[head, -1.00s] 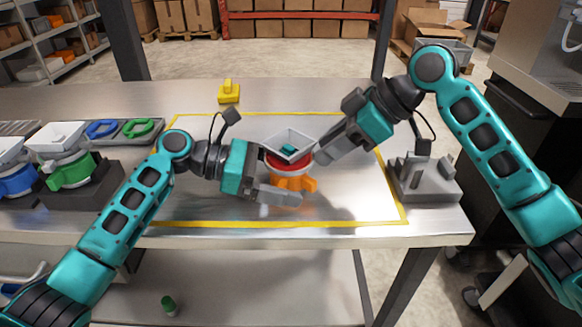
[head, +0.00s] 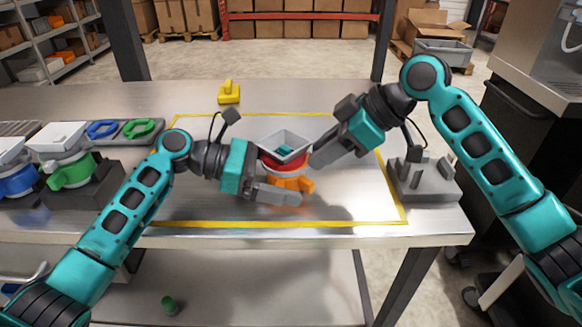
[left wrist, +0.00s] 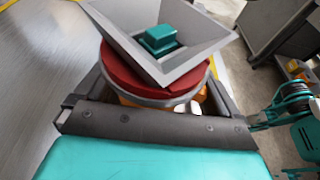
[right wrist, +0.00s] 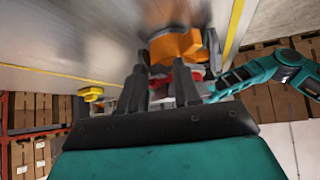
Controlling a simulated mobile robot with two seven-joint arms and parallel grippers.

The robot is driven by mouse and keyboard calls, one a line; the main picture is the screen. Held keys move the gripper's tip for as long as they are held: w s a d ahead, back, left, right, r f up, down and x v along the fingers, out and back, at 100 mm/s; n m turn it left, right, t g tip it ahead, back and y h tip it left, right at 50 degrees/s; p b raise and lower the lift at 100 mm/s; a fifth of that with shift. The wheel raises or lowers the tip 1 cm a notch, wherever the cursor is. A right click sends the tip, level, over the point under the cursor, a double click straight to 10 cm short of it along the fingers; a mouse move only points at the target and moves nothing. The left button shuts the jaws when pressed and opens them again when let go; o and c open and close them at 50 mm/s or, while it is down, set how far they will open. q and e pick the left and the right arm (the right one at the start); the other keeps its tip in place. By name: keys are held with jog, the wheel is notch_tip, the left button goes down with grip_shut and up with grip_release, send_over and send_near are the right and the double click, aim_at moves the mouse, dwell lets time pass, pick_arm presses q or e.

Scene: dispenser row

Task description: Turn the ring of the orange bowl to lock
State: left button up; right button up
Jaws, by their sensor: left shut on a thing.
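The orange bowl (head: 290,184) stands on the table inside a yellow outline. A red ring (head: 284,163) sits on it, with a grey square hopper (head: 286,149) on top; a small teal piece (left wrist: 159,40) is inside the hopper. My left gripper (head: 280,190) is shut on the orange bowl, low, from the left; its fingers pass either side below the ring in the left wrist view. My right gripper (head: 318,158) is at the right side of the ring and hopper. Its fingers are apart in the right wrist view (right wrist: 160,82); contact with the ring is unclear.
A yellow handled block (head: 229,93) stands behind the outline. A grey fixture (head: 424,180) is at the right table end. Hoppers on blue and green bowls (head: 70,171) stand in a dark stand at left. The outlined area's front is clear.

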aim_at(294, 181)
pick_arm(q)
jog(key=shift+s+d+f, duration=0.15)
jog(key=shift+d, duration=0.1)
pick_arm(e)
jog(key=shift+s+a+f, duration=0.1)
jog(key=shift+s+f, duration=0.45)
jog(key=shift+f, duration=0.05)
jog(key=shift+s, duration=0.2)
pick_arm(q)
jog(key=shift+a, duration=0.1)
pick_arm(e)
jog(key=shift+s+a, duration=0.15)
jog(key=shift+s, duration=0.25)
pick_arm(q)
jog(key=shift+a+f, duration=0.1)
pick_arm(e)
jog(key=shift+s+a+r, duration=0.1)
jog(key=shift+a+r, duration=0.05)
jog(key=shift+r, duration=0.15)
jog(key=shift+s+a, duration=0.45)
jog(key=shift+s, duration=0.25)
dwell(0.3)
pick_arm(q)
jog(key=shift+d+r, duration=0.2)
jog(key=shift+r, duration=0.05)
pick_arm(e)
jog(key=shift+s+a, duration=0.35)
dwell(0.4)
jog(key=shift+w, duration=0.3)
jog(key=shift+d, duration=0.1)
